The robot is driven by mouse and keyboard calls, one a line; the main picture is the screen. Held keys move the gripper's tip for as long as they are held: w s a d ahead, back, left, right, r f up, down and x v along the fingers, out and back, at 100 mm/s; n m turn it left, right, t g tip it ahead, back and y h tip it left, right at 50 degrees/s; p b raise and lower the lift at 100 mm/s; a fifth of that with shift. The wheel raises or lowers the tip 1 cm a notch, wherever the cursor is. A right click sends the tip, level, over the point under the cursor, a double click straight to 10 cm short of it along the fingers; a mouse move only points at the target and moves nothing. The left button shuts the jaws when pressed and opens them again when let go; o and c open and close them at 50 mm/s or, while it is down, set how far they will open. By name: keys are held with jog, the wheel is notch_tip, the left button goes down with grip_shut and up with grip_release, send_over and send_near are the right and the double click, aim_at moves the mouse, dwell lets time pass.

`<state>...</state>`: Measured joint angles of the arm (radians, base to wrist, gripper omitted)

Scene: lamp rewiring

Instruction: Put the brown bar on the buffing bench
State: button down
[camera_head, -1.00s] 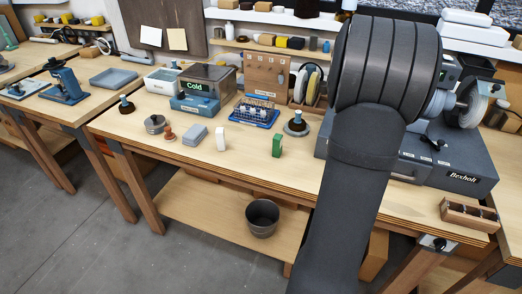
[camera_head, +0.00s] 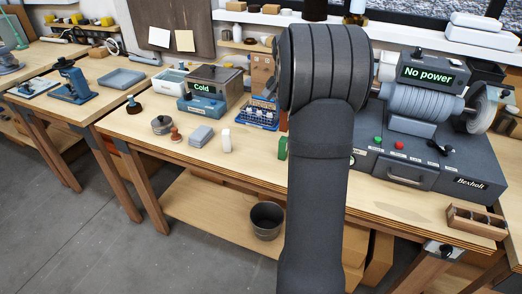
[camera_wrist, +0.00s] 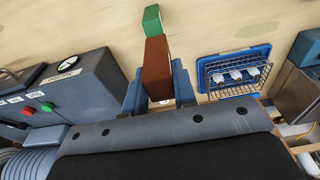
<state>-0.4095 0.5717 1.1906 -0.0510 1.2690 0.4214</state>
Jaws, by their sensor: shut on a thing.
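The brown bar (camera_wrist: 157,66) is between the fingers of my gripper (camera_wrist: 158,84) in the wrist view, and the gripper is shut on it. A green block (camera_wrist: 152,20) shows just beyond the bar's far end; I cannot tell whether they touch. The buffing bench is the dark grey "Bexholt" machine (camera_head: 370,168), right of my arm in the head view, with a "No power" display (camera_head: 425,73) and a buffing wheel (camera_head: 478,108). Its grey housing (camera_wrist: 92,88) also shows at the left of the wrist view. In the head view my arm hides the gripper and bar.
A blue tray with a wire rack (camera_wrist: 235,70) lies right of the bar in the wrist view. The "Cold" unit (camera_head: 203,105), a white block (camera_head: 227,140) and a grey block (camera_head: 200,136) stand left of my arm. A wooden compartment box (camera_head: 476,220) sits at the front right.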

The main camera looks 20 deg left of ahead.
jog(key=shift+a+f, duration=5.6)
jog(key=shift+a, duration=0.2)
jog(key=shift+f, duration=0.15)
jog(key=c, duration=1.2)
grip_release()
jog(key=shift+o, duration=0.2)
notch_tip(320, 180, up, 12)
jog(key=s, duration=0.1)
jog(key=shift+s, duration=0.2)
